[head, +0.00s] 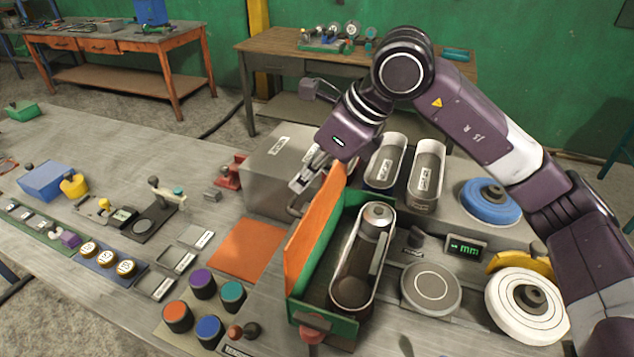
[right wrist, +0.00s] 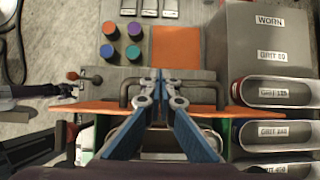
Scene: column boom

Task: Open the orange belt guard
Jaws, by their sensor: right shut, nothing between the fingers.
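The orange belt guard (head: 308,245) is a long panel standing steeply raised along the left side of the green housing (head: 325,318). The housing's top is uncovered, and the grey belt unit (head: 350,260) shows inside. In the right wrist view the guard (right wrist: 97,107) appears as a narrow orange strip crossing the picture, with a grey bar handle (right wrist: 126,92) on its far side. My right gripper (head: 300,184) is shut and empty by the guard's far end. Its fingers (right wrist: 157,80) cross in front of the strip's middle in the wrist view; contact cannot be told.
A grey box (head: 272,165) and labelled belt bins (head: 427,168) stand behind the guard. A flat orange plate (head: 247,250) and several coloured knobs (head: 203,284) lie to its left. Blue (head: 490,202) and white (head: 525,308) wheels are at the right.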

